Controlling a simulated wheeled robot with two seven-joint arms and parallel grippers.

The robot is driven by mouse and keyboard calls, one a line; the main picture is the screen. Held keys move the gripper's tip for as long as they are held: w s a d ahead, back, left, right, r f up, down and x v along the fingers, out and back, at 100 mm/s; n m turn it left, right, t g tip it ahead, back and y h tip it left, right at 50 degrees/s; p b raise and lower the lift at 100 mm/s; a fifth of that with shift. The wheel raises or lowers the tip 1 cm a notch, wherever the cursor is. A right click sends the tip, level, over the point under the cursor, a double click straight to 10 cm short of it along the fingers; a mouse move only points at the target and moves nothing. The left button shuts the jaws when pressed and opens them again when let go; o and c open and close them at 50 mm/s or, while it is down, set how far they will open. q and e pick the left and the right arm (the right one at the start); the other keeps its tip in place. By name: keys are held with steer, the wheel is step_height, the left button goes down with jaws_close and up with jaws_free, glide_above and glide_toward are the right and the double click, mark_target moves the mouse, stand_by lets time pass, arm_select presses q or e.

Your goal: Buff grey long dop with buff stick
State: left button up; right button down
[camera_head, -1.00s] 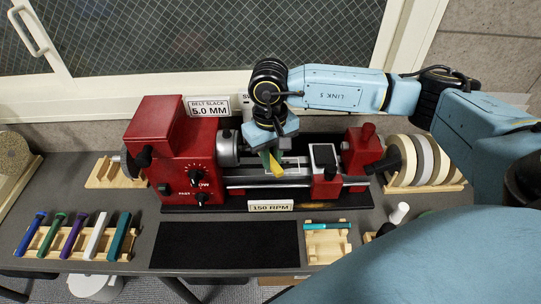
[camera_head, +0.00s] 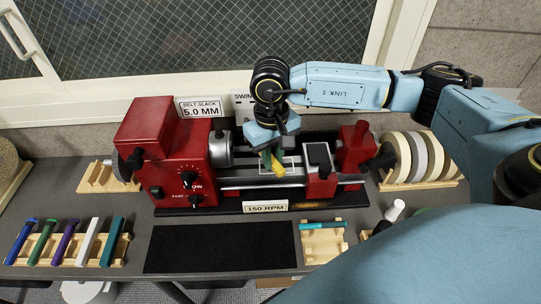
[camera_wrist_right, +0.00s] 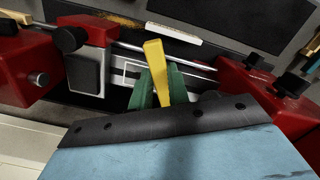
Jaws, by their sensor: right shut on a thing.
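My right gripper (camera_head: 272,158) is over the bed of the red lathe (camera_head: 170,150), just right of its grey chuck (camera_head: 221,150). It is shut on a yellow stick (camera_head: 277,167), which I take for the buff stick. In the right wrist view the yellow stick (camera_wrist_right: 156,68) stands out between the green fingertips (camera_wrist_right: 160,92), with the lathe rail behind it. I cannot make out the grey long dop; the gripper hides part of the space beside the chuck. I cannot tell whether the stick touches anything. My left gripper is not in view.
A wooden rack (camera_head: 70,262) with several coloured sticks stands at front left. A small wooden holder (camera_head: 322,250) with a teal stick is at front right. Several discs (camera_head: 425,155) stand at the right. A black mat (camera_head: 220,247) lies clear in front of the lathe.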

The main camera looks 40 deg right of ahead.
steer(key=shift+a, duration=0.1)
steer(key=shift+w+a+f+b, duration=0.1)
steer(key=shift+w+a+b, duration=0.05)
steer(key=shift+a+b, duration=0.15)
steer(key=shift+w+a, duration=0.15)
steer(key=shift+a, duration=0.05)
stand_by(0.5)
steer(key=shift+w+a+b, duration=0.15)
steer(key=shift+a+b, duration=0.15)
steer(key=shift+b, duration=0.05)
steer(key=shift+d, duration=0.2)
steer(key=shift+s+d, duration=0.25)
steer(key=shift+d+b, duration=0.1)
steer(key=shift+b, duration=0.25)
